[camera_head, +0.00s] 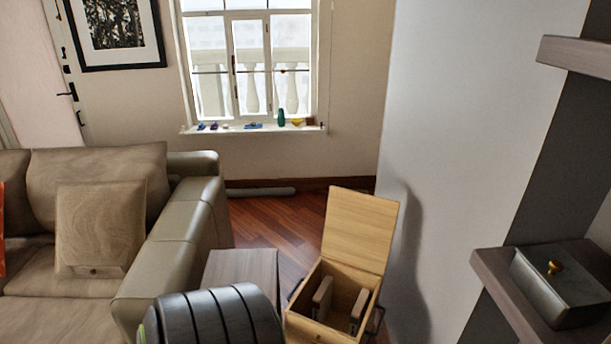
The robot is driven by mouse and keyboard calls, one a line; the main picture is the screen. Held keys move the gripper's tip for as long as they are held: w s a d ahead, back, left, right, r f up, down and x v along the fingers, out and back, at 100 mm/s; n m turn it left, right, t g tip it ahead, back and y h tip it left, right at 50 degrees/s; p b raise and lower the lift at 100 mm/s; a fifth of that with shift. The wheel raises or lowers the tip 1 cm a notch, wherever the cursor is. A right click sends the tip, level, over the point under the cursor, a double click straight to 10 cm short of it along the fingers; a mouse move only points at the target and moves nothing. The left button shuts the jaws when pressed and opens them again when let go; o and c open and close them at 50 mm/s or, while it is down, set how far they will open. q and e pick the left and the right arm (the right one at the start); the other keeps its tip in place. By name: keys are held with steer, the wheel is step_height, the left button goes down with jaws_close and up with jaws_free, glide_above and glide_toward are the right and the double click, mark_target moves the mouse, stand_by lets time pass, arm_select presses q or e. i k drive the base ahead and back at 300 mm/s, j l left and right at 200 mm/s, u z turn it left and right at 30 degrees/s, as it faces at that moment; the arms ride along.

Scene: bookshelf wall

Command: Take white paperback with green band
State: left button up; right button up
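I see no white paperback with a green band in the head view. Neither of my grippers shows in it.
A wooden box (304,325) with its lid (360,231) raised stands at the bottom centre. A dark ribbed object (218,318) is beside it, near a low grey table (241,268). A sofa (165,262) fills the left. A shelf (494,277) at right holds a grey box (555,292).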

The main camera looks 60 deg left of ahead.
mark_target(358, 314)
steer(key=u, duration=1.6)
steer(key=i+j, duration=0.15)
steer(key=i+z, duration=0.05)
steer(key=i, duration=0.05)
